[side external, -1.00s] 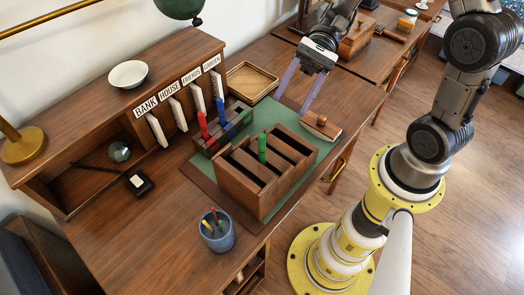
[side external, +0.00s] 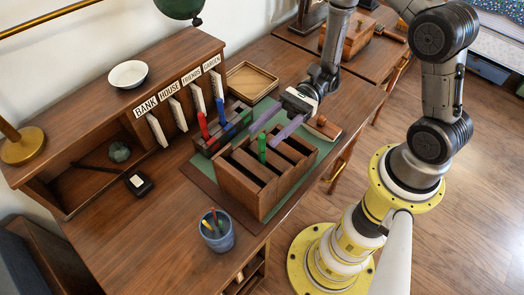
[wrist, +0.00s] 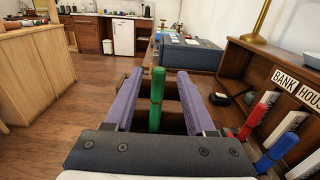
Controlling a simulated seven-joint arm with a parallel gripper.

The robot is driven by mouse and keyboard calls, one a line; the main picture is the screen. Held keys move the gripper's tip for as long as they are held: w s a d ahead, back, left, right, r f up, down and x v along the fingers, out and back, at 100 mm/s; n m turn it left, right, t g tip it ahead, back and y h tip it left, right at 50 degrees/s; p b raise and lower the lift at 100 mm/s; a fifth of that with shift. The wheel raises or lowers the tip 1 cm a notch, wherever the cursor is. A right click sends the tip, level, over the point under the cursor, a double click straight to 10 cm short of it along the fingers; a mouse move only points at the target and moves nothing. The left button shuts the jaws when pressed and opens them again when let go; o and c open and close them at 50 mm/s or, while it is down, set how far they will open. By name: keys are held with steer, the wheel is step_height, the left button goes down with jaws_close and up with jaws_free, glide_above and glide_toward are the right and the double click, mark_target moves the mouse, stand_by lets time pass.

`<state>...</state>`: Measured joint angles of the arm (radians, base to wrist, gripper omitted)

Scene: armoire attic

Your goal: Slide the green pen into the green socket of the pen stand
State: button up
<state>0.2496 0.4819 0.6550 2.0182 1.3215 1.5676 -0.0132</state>
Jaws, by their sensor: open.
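The green pen (side external: 262,147) stands upright in a slot of the wooden divided box (side external: 247,192). My gripper (side external: 265,138) is open, its purple fingers tilted and reaching over the box around the pen's upper part. In the wrist view the green pen (wrist: 156,100) stands between the two fingers, with a gap on each side. The dark pen stand (side external: 213,148) is behind the box and holds a red pen (side external: 203,125) and a blue pen (side external: 221,111). I cannot make out its green socket.
A blue cup of pens (side external: 217,236) stands in front of the box. A black ink pot (side external: 139,184) is at the left. A wooden tray (side external: 252,79) lies behind the stand. A letter shelf (side external: 60,163) lines the back. A wooden blotter (side external: 322,127) is at the right.

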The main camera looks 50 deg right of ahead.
mark_target(259, 140)
steer(key=shift+a, duration=2.9)
jaws_close()
